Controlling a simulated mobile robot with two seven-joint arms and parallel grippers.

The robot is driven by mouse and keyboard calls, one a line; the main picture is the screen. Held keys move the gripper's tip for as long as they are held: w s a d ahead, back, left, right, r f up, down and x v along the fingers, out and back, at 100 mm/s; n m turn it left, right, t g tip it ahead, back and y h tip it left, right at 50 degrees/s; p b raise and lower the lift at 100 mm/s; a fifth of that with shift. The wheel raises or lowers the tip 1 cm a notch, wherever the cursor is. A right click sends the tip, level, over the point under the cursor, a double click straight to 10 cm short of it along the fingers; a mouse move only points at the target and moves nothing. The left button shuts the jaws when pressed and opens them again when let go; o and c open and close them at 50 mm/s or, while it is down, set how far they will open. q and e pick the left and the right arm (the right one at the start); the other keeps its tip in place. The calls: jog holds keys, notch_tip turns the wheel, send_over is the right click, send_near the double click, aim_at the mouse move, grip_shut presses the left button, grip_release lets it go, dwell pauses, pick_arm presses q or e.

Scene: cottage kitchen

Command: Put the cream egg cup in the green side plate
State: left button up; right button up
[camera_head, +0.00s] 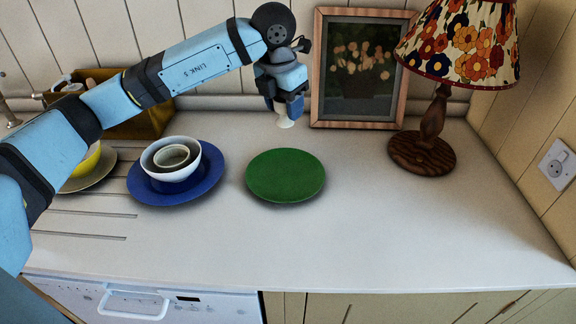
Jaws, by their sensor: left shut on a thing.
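The green side plate (286,178) lies flat and empty on the middle of the worktop. My left gripper (284,108) points down behind the plate's far edge and is shut on the cream egg cup (285,121). Only the lower part of the egg cup shows below the fingers; its top is hidden by them. It looks held above the worktop, though the exact height is hard to tell. My right gripper is not in view.
A blue plate (150,193) with nested bowls (185,170) stands left of the green plate. The front right worktop (430,230) is clear.

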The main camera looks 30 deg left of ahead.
aim_at(279, 125)
pick_arm(q)
notch_tip(279, 125, down, 15)
jog(key=shift+f, duration=0.2)
dwell(0.3)
jog(key=shift+f+b, duration=0.35)
jog(key=shift+b, duration=0.05)
jog(key=o, duration=0.9)
jog(key=shift+o, duration=0.2)
jog(key=shift+r+p, duration=0.55)
jog(key=shift+r, duration=0.05)
jog(key=r, duration=0.3)
jog(key=s+r, duration=0.1)
jog(key=r, duration=0.7)
jog(key=shift+s+a+r, duration=0.2)
jog(key=shift+s+a, duration=0.05)
jog(key=shift+s, duration=0.15)
